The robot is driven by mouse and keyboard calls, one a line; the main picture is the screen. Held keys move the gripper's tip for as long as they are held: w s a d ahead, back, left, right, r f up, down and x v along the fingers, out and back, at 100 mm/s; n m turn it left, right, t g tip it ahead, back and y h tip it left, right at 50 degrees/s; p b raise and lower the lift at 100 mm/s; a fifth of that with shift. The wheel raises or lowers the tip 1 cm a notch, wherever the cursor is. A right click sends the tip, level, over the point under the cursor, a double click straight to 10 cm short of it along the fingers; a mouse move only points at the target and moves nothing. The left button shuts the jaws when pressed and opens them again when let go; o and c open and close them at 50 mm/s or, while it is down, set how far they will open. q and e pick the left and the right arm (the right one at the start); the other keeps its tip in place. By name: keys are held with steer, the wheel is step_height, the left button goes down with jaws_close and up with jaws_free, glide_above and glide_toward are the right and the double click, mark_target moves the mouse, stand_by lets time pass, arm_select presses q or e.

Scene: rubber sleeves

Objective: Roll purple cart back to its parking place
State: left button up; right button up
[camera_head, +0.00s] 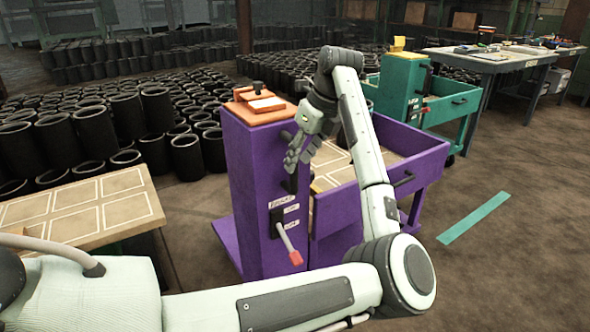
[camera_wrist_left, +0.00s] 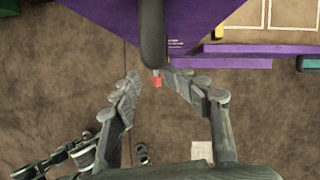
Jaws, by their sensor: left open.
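The purple cart (camera_head: 262,190) stands upright in the middle of the head view, with an orange top plate, a tall front column and a tray (camera_head: 415,160) to the right. A dark handle (camera_wrist_left: 152,35) sticks out from the column; a lever with a red grip (camera_head: 290,245) sits lower down, and its red tip (camera_wrist_left: 157,82) shows in the wrist view. My left gripper (camera_head: 300,148) is open in front of the column's upper part. In the wrist view, its spread fingertips (camera_wrist_left: 149,80) are either side of the handle's end; contact cannot be told. My right gripper is not visible.
A wooden-topped table (camera_head: 90,208) is close on the left. Many black rubber sleeves (camera_head: 95,130) stand behind. A green cart (camera_head: 405,95) and a workbench (camera_head: 495,62) are at the back right. A teal strip (camera_head: 475,217) marks bare floor on the right.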

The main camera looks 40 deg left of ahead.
arm_select(q)
glide_above(295, 191)
step_height(295, 191, down, 4)
steer(key=shift+a+f, duration=0.35)
steer(key=shift+w, duration=0.1)
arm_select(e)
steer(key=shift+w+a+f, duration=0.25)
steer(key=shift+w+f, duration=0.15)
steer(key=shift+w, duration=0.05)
arm_select(q)
steer(key=shift+d, duration=0.1)
steer(key=shift+c, duration=0.4)
jaws_close()
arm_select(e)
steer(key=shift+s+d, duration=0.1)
arm_select(q)
steer(key=shift+r, duration=0.1)
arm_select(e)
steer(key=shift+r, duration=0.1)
arm_select(q)
steer(key=shift+o, duration=0.4)
jaws_free()
steer(key=shift+w, duration=0.1)
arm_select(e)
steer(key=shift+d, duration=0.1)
